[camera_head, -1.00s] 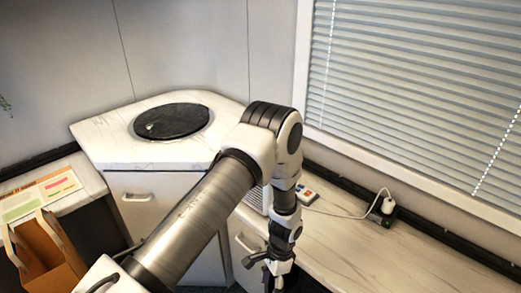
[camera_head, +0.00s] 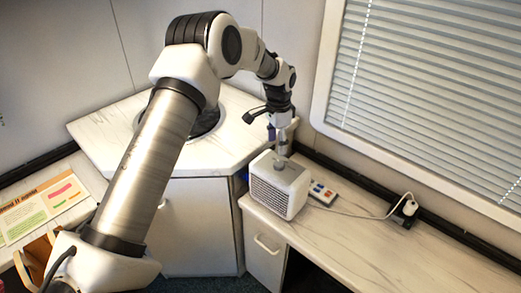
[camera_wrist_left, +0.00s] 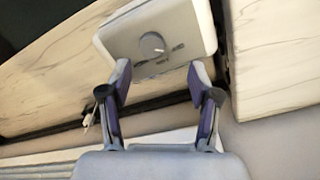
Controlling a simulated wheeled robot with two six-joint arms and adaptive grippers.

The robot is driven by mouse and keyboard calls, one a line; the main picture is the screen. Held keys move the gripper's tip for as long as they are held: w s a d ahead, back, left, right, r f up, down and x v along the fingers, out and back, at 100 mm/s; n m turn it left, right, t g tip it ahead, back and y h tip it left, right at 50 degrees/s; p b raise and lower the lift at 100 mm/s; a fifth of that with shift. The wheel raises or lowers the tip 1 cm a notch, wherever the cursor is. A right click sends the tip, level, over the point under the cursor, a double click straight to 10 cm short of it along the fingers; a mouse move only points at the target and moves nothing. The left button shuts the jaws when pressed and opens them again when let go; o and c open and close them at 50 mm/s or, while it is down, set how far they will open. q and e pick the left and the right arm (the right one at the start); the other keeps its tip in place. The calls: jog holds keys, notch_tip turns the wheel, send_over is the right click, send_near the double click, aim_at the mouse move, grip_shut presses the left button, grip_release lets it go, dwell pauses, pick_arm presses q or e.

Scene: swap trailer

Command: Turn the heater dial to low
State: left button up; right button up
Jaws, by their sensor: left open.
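The heater (camera_head: 272,196) is a small white box with a grille on its front, standing on the wooden counter. Its top face (camera_wrist_left: 185,18) shows in the left wrist view with a round grey dial (camera_wrist_left: 151,45). A pale mark on the dial points right and slightly down, toward dark printing too small to read. My left gripper (camera_head: 281,152) is over the heater's top, pointing down. In the left wrist view its two fingers (camera_wrist_left: 159,75) are apart and empty, with the dial ahead, roughly between them. I cannot tell whether they touch the heater. My right gripper is not in view.
A small panel with coloured buttons (camera_head: 322,193) lies right of the heater. A white cable runs to a plug (camera_head: 409,207) by the wall. A dark round plate (camera_head: 207,122) is on the corner counter, partly behind my arm. Papers (camera_head: 42,208) lie at left. The right counter is mostly clear.

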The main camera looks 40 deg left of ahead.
aim_at(278, 162)
pick_arm(q)
jog(key=shift+w+f, duration=0.1)
jog(key=shift+f, duration=0.05)
jog(key=f, duration=0.1)
jog(key=d+f+p, duration=0.1)
jog(key=d+f, duration=0.1)
jog(key=shift+s+d+f, duration=0.1)
jog(key=shift+s, duration=0.2)
jog(key=f, duration=0.1)
jog(key=a+f+p, duration=0.1)
jog(key=f, duration=0.1)
jog(key=shift+w+f, duration=0.1)
jog(key=shift+w, duration=0.1)
jog(key=shift+a+f, duration=0.2)
jog(key=shift+f, duration=0.1)
jog(key=shift+s+d+r, duration=0.1)
jog(key=shift+d+r, duration=0.05)
jog(key=shift+d, duration=0.1)
jog(key=shift+d+r, duration=0.1)
jog(key=shift+d, duration=0.05)
jog(key=c, duration=0.9)
jog(key=shift+c, duration=1.3)
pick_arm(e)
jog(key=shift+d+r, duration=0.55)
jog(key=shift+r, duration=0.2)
